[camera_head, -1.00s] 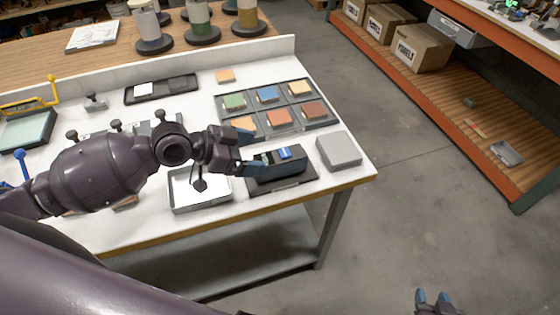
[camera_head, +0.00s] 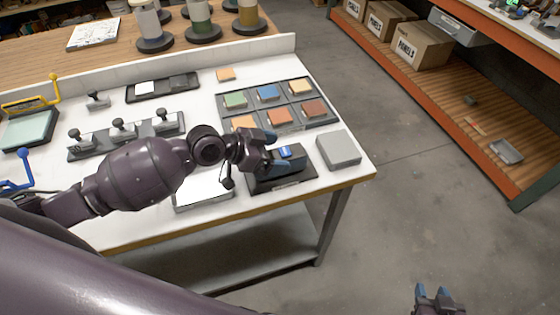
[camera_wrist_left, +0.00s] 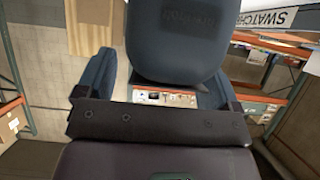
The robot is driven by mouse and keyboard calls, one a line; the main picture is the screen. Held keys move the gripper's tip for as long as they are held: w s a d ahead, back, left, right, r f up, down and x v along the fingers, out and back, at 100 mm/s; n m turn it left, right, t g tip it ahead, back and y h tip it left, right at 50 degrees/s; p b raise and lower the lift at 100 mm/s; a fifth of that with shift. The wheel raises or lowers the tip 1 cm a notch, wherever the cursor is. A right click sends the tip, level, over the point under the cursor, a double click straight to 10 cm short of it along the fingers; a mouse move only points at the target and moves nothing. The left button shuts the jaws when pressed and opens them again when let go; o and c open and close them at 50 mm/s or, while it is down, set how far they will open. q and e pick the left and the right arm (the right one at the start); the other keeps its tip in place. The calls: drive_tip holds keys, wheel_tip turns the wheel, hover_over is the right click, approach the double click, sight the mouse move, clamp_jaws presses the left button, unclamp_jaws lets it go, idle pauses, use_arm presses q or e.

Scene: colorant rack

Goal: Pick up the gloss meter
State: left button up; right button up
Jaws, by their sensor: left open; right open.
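The gloss meter (camera_head: 290,163), a dark block with a small blue screen on top, sits on a dark base near the table's front right. My left gripper (camera_head: 267,160) is at its left end and covers part of it. In the left wrist view a large dark rounded body, seemingly the gloss meter (camera_wrist_left: 178,45), stands between the two blue fingers of the open left gripper (camera_wrist_left: 155,88). I cannot tell whether the fingers touch it. My right gripper (camera_head: 434,293) is open and empty, low over the floor, away from the table.
A grey square box (camera_head: 338,149) stands just right of the meter. A rack of coloured tiles (camera_head: 285,103) lies behind it. A white-lined tray (camera_head: 203,190) is to the left, partly under my arm. Black-knobbed tools (camera_head: 123,131) stand further left.

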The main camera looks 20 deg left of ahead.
use_arm(q)
drive_tip(key=shift+r, duration=0.1)
drive_tip(key=c, duration=1.3)
